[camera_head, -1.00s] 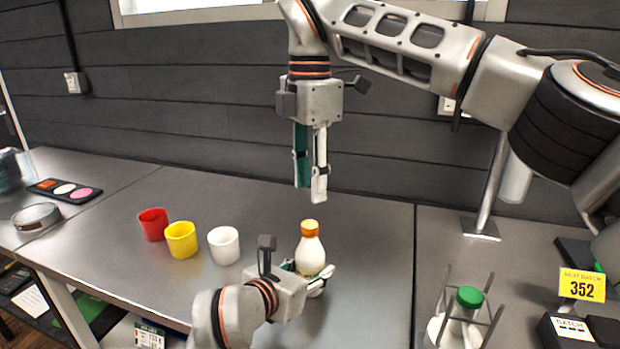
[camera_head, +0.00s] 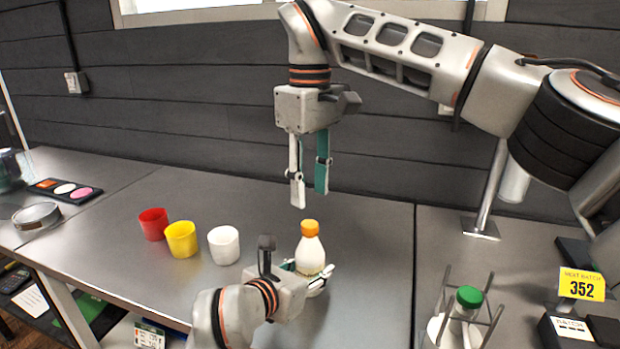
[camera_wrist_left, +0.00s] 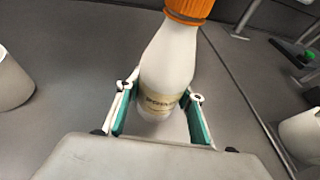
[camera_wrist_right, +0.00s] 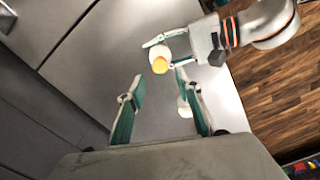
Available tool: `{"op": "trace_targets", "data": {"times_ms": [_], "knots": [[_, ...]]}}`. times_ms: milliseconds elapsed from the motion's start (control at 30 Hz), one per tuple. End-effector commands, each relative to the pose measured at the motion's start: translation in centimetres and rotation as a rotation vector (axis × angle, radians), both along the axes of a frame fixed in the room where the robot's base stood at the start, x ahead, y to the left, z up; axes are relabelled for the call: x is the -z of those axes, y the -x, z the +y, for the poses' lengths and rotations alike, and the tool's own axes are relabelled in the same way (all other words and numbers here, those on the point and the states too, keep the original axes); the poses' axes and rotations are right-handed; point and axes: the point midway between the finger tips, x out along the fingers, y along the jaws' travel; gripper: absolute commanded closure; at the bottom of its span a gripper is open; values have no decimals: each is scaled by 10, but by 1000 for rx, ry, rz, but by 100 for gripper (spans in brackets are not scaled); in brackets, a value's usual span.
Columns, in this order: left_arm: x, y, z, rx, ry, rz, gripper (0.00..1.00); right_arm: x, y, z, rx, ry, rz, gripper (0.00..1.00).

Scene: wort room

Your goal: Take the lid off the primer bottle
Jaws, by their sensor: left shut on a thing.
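The primer bottle (camera_head: 311,254) is white with an orange lid (camera_head: 310,228) and stands upright on the steel table. The lid sits on the bottle's neck. My left gripper (camera_head: 312,277) is shut around the bottle's lower body; the left wrist view shows the bottle (camera_wrist_left: 168,70) between its fingers, with a label low on its side. My right gripper (camera_head: 309,190) hangs above the bottle, fingers pointing down, apart and empty. In the right wrist view the orange lid (camera_wrist_right: 160,65) shows below, beyond the open fingers.
Red (camera_head: 153,224), yellow (camera_head: 181,239) and white (camera_head: 224,245) cups stand left of the bottle. A rack with a green-capped flask (camera_head: 469,297) stands on the right table. A yellow sign (camera_head: 582,285) is at far right. The table behind the bottle is clear.

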Motion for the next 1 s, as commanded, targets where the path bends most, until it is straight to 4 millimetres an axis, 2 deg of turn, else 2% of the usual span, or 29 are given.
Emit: {"op": "trace_targets", "data": {"times_ms": [200, 400, 600, 833, 867, 900, 1000], "knots": [[2, 0, 0, 0, -1, 3, 100, 34, 1, 0, -4, 0, 4, 66], [1, 0, 0, 0, -1, 3, 100, 58, 0, 0, -3, -1, 3, 66], [1, 0, 0, 0, -1, 3, 100, 69, 0, 0, -3, -1, -1, 66], [1, 0, 0, 0, -1, 3, 100, 69, 0, 0, -3, -2, -1, 66], [1, 0, 0, 0, -1, 3, 100, 69, 0, 0, -3, -1, -1, 68], [1, 0, 0, 0, -1, 3, 100, 69, 0, 0, -3, -1, -1, 79], [1, 0, 0, 0, -1, 3, 100, 69, 0, 0, -3, -1, -1, 100]]}}
